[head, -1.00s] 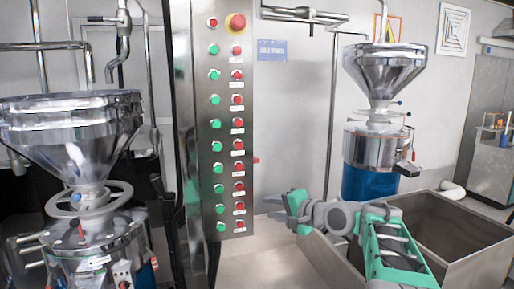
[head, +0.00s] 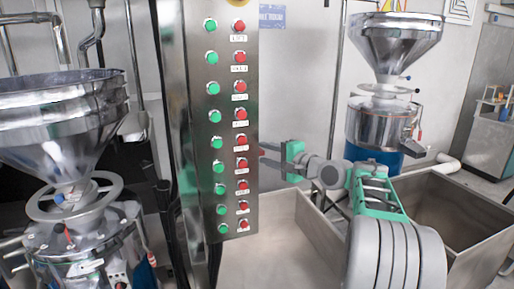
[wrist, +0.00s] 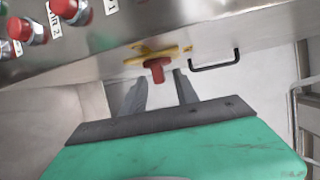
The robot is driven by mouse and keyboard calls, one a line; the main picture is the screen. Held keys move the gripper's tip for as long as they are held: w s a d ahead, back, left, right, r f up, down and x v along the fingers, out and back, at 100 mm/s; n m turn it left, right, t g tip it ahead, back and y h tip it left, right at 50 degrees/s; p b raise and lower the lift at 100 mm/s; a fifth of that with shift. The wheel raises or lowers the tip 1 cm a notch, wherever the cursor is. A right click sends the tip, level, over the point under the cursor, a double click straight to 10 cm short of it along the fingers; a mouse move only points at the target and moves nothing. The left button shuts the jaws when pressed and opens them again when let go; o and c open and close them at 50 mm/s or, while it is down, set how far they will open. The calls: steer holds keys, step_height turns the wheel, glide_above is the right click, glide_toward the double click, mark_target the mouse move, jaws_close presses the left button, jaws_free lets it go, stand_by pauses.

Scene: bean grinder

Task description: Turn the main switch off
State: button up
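The main switch (wrist: 157,70) is a red knob on a yellow plate, on the side of the metal control cabinet. In the head view it shows as a small red spot (head: 262,152) at the cabinet's right edge. My gripper (wrist: 159,84) is open, with its two dark fingers apart and pointing at the switch. The red knob appears between the fingertips in the wrist view; whether they touch it I cannot tell. In the head view my gripper (head: 272,162) is beside the cabinet's right side, its fingertips partly hard to make out.
The cabinet front (head: 228,140) carries columns of green and red buttons. A black handle (wrist: 215,66) sits right of the switch. A steel bin (head: 450,205) stands under my arm. Steel grinders stand at left (head: 60,130) and back right (head: 385,120).

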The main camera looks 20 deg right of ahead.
steer(key=x, duration=0.4)
steer(key=shift+d+f+p, duration=0.1)
steer(key=shift+d+p, duration=0.1)
steer(key=shift+p, duration=0.2)
jaws_close()
